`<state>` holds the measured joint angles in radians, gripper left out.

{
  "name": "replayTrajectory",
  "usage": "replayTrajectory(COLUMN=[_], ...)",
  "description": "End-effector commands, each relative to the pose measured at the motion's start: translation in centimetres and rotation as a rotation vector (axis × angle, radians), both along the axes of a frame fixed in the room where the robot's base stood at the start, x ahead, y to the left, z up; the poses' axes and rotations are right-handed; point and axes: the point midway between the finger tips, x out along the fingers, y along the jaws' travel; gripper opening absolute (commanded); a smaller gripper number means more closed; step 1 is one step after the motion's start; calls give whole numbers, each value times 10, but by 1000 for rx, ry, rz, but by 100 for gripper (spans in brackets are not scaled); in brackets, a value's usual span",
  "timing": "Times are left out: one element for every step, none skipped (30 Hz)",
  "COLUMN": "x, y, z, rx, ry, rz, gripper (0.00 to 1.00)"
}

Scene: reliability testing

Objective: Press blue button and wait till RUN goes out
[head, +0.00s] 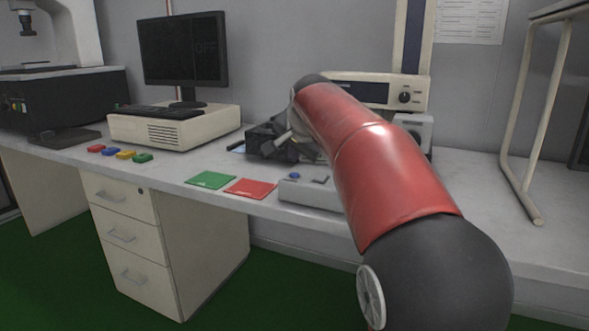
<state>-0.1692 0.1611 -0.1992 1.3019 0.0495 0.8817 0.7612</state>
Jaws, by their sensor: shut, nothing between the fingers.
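A blue button (295,175) sits on the sloped top of a low light-grey box (312,191) near the front edge of the bench. A small dark part is beside it on the same box. My gripper (266,147) is above the bench, behind the blue button and slightly left of it in the picture, apart from it. It is dark, small in view and shut, with nothing visible in it. My red arm covers the right part of the box.
Green (211,180) and red (251,188) mats lie left of the box. Several coloured blocks (120,153) lie farther left, before a beige computer case (172,130). An instrument with a knob (404,97) stands behind my arm. A metal frame (519,170) stands at right.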

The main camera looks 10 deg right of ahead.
Motion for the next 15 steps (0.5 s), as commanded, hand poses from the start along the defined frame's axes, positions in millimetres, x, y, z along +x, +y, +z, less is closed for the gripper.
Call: replayTrajectory(x=[0,0,0,0,0,0,0,0,0,0,0,0,0,0,0], y=[0,0,0,0,0,0,0,0,0,0,0,0,0,0,0], z=[11,14,18,21,24,28,30,32,33,34,33,33,32,32,32], rx=[0,0,0,0,0,0,0,0,0,0,0,0,0,0,0], ry=[0,0,0,0,0,0,0,0,1,1,1,1,1,1,1], rz=[0,0,0,0,0,0,0,0,-1,-1,-1,-1,-1,-1,-1], gripper=[0,0,0,0,0,0,0,0,0,0,0,0,0,0,0])
